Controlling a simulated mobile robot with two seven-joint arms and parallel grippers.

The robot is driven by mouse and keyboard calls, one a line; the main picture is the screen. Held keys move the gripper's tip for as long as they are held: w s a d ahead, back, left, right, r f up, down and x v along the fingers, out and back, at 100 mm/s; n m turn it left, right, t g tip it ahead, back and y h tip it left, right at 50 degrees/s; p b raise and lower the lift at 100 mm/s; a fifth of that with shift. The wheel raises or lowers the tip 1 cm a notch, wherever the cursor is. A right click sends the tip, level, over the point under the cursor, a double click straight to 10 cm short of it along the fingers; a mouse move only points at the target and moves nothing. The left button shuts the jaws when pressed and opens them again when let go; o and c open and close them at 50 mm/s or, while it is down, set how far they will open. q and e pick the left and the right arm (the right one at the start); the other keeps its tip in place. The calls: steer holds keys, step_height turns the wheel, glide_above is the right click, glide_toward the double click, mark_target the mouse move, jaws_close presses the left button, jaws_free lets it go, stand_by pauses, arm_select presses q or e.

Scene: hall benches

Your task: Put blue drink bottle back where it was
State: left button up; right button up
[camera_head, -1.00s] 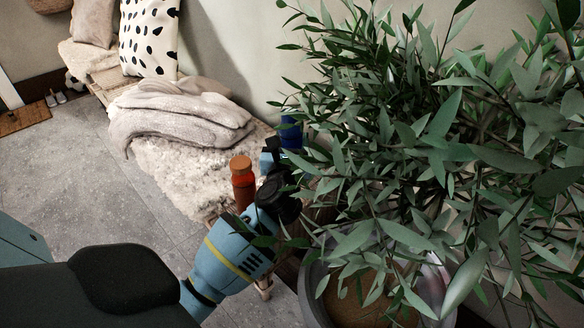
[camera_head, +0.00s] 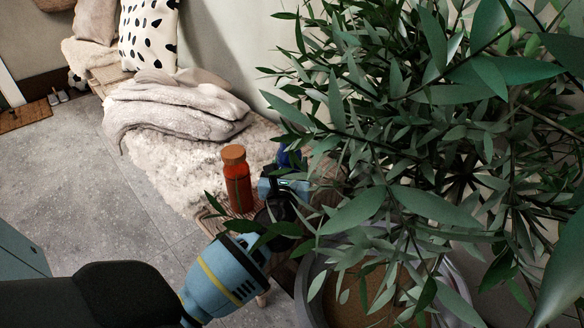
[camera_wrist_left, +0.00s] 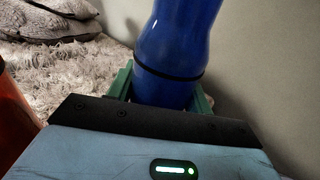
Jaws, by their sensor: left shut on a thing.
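The blue drink bottle (camera_head: 289,157) shows in part at the right end of the bench (camera_head: 215,222), behind plant leaves. In the left wrist view the bottle (camera_wrist_left: 178,45) stands roughly upright between the green fingers of my left gripper (camera_wrist_left: 163,88), which is shut on it. In the head view my left gripper (camera_head: 284,182) is partly covered by leaves. The bottle's base is hidden, so I cannot tell whether it touches the bench. My right gripper is not in view.
An orange-red bottle with a cork-coloured cap (camera_head: 238,185) stands just left of my left gripper. A large potted plant (camera_head: 400,150) crowds the right side, its leaves over my wrist. A fluffy rug (camera_head: 180,165) and knitted blanket (camera_head: 175,110) lie further along the bench.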

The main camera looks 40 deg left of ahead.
arm_select(q)
steer(key=shift+r, duration=0.15)
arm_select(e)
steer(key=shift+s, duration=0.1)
arm_select(q)
steer(key=shift+f, duration=0.25)
steer(key=o, duration=1.1)
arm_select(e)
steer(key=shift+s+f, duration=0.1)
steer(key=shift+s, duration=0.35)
arm_select(q)
steer(key=shift+r, duration=0.1)
steer(key=shift+r, duration=0.1)
steer(key=shift+s+d, duration=0.15)
steer(key=shift+s, duration=0.05)
steer(key=shift+p+v, duration=1.25)
steer(key=shift+v, duration=4.5)
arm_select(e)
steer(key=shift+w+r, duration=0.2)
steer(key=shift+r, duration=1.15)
